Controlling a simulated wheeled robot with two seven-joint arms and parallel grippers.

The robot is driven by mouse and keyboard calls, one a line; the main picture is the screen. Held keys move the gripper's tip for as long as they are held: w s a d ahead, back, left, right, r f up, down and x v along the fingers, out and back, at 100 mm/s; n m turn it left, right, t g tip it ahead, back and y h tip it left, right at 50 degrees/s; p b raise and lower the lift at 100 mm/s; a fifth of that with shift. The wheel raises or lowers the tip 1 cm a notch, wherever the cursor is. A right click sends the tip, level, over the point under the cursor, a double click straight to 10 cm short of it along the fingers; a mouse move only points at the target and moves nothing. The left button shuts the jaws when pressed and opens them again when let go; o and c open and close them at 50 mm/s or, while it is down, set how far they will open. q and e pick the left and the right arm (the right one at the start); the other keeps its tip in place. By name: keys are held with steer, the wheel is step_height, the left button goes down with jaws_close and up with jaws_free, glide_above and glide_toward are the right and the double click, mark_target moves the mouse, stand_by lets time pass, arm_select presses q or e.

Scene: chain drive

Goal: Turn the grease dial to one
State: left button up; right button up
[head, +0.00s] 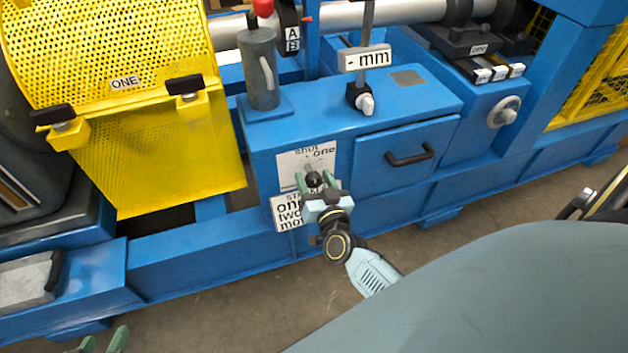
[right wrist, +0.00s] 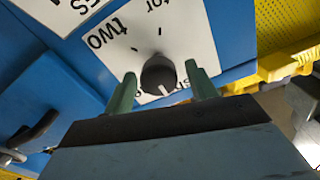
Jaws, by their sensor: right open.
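A white dial plate (head: 322,157) with the words "shut" and "one" is on the blue front. In the right wrist view, a round black knob (right wrist: 158,73) with a white mark sits on a white plate (right wrist: 190,40). "two" and parts of other words show there. The mark points toward the bottom of that view, towards partly hidden lettering. My right gripper (head: 317,182) is open in front of the dial plate. Its green fingers stand on both sides of the knob in the wrist view (right wrist: 163,90), with gaps; contact is not visible. My left gripper (head: 103,342) is open and empty at the bottom left.
A drawer with a black handle (head: 410,156) is to the right. A yellow guard (head: 150,160) stands left. The floor (head: 240,310) in front is clear.

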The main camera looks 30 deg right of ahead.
steer(key=shift+w+d, duration=0.1)
steer(key=shift+w, duration=0.2)
arm_select(q)
steer(key=shift+w+d+r+t, duration=0.15)
steer(key=shift+w+r+t, duration=0.15)
steer(key=shift+r, duration=0.05)
arm_select(e)
steer(key=c, duration=1)
